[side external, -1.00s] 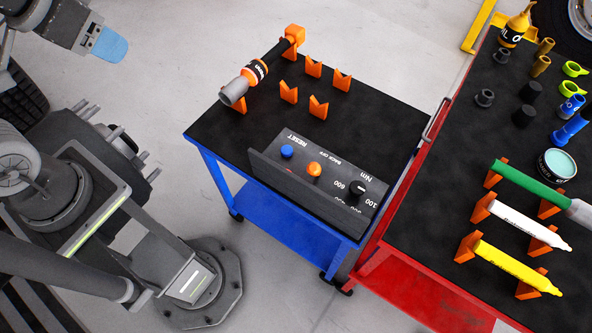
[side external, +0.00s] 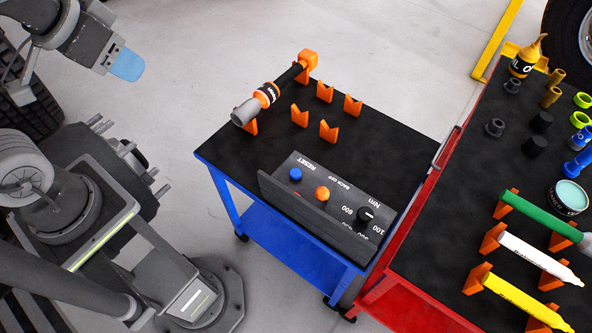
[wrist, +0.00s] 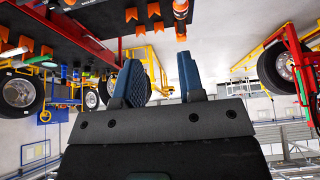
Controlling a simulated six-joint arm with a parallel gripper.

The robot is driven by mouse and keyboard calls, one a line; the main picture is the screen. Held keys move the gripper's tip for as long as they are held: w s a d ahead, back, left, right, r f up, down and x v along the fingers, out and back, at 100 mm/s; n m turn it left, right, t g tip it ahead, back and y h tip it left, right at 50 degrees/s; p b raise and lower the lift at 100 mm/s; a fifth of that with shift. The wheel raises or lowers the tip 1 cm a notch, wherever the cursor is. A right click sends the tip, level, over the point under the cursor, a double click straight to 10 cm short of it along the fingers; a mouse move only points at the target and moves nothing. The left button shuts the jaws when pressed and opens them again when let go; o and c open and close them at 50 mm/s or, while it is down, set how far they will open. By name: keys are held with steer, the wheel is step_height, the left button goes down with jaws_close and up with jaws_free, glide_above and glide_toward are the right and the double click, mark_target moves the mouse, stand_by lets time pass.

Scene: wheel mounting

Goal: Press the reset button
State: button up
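The blue button (side external: 295,174) sits beside the RESET label on a dark control panel (side external: 310,205) on the blue cart. An orange button (side external: 322,193) is next to it, by the BACK OFF label, and a black knob (side external: 368,214) with Nm numbers is farther right. My gripper (side external: 127,66) is at the upper left, off the cart and well away from the panel. In the wrist view its two blue fingers (wrist: 160,75) stand apart with nothing between them.
An orange and black torque tool (side external: 266,94) lies in orange holders at the cart's back. Empty orange holders (side external: 328,130) stand between it and the panel. A red cart (side external: 470,200) with markers, sockets and cans adjoins on the right. Floor is clear between my gripper and the blue cart.

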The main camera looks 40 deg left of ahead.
jaws_close()
stand_by(1.4)
